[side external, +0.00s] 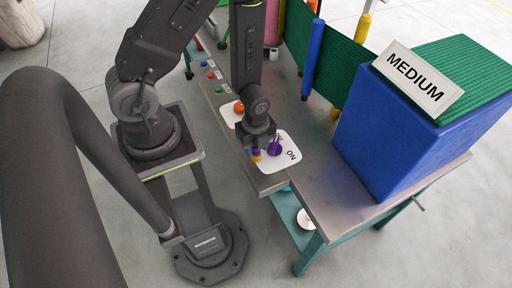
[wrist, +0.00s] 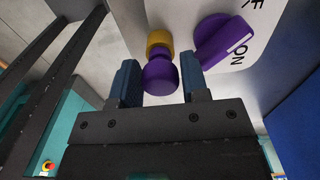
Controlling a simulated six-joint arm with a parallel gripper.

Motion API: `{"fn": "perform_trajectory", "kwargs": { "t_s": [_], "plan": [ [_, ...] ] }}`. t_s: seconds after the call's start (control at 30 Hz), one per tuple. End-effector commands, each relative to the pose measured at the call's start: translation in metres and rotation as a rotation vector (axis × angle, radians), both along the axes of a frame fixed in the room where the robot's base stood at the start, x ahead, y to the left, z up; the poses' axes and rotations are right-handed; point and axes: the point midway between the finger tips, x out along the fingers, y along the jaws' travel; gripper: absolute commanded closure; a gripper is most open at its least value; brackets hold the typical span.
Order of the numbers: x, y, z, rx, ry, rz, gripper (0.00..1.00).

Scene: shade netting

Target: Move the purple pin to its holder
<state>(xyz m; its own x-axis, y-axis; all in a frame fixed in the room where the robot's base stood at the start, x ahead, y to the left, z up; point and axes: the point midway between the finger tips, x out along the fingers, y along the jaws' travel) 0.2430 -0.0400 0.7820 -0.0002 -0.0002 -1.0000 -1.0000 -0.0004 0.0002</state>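The purple pin (wrist: 160,77) shows in the wrist view as a rounded purple head against a yellow piece (wrist: 159,41). In the side view the yellow piece (side external: 256,156) is near the table's front edge, with a bit of purple just above it. My gripper (side external: 258,146) is low over this spot and partly hides the pin. In the wrist view my gripper (wrist: 158,78) has its two blue fingers apart, one on each side of the purple head, with narrow gaps. I cannot make out which thing is the pin's holder.
A purple knob (side external: 275,147) on a white ON plate (side external: 287,163) stands close to the right of my gripper. An orange knob (side external: 239,107) is behind. A blue box (side external: 385,150) with a MEDIUM sign (side external: 417,79) fills the table's right side. Green netting (side external: 338,65) stands behind.

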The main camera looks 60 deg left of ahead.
Motion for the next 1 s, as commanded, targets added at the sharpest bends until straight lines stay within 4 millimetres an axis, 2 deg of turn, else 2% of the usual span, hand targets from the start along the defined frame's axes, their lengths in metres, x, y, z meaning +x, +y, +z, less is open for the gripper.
{"fn": "perform_trajectory", "kwargs": {
  "t_s": [0.07, 0.4, 1.0],
  "plan": [
    [0.0, 0.0, 0.0001, 0.0, 0.0, 0.0, 0.66],
    [-0.0001, 0.0, 0.0001, 0.0, 0.0, 0.0, 0.99],
    [0.0001, -0.0001, 0.0076, 0.0, 0.0, 0.0, 1.0]
  ]
}}
